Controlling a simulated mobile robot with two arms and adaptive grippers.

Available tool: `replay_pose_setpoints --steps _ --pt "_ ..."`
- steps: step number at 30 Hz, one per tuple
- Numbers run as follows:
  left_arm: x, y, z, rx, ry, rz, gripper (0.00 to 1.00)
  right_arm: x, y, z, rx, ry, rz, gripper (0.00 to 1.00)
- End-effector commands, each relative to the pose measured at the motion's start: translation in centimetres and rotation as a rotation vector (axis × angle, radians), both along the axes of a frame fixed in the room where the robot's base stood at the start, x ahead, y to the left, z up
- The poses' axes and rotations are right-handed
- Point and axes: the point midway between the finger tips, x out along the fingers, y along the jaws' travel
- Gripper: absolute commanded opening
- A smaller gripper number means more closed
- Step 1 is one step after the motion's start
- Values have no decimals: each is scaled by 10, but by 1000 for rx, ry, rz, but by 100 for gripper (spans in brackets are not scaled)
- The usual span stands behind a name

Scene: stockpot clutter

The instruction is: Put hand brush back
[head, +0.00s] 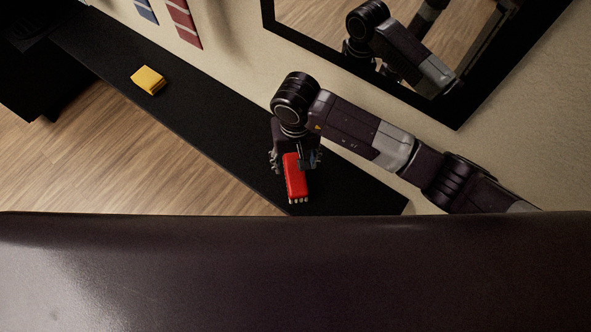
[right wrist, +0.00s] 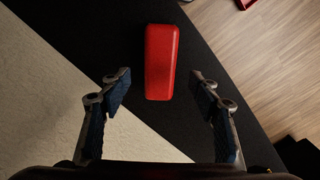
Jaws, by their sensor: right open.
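The red hand brush (head: 296,184) lies on the black shelf (head: 215,122) near its right end, with pale bristle tufts showing at its near end. My right gripper (head: 296,160) is above the brush, pointing down, and is open. In the right wrist view the brush (right wrist: 161,62) shows as a plain red block ahead of and between the spread fingers (right wrist: 163,88), with a gap on each side. Neither finger appears to touch it. My left gripper is not in view.
A folded yellow cloth-like item (head: 148,80) lies farther left on the shelf. A black-framed mirror (head: 455,110) and hanging red and blue cloths (head: 183,22) are on the wall. Wood floor (head: 150,150) lies beyond the shelf edge. The shelf between is clear.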

Motion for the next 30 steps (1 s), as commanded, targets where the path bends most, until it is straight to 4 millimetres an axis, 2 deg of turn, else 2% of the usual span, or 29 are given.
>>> replay_pose_setpoints --steps 3,9,26,30 --pt "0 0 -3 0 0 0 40 1 0 19 0 -3 2 57" --pt "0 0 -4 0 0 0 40 0 0 35 -1 0 0 57" --pt "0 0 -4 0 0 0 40 -1 0 37 -1 1 0 57" --pt "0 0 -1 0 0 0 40 -6 9 33 40 18 -44 57"
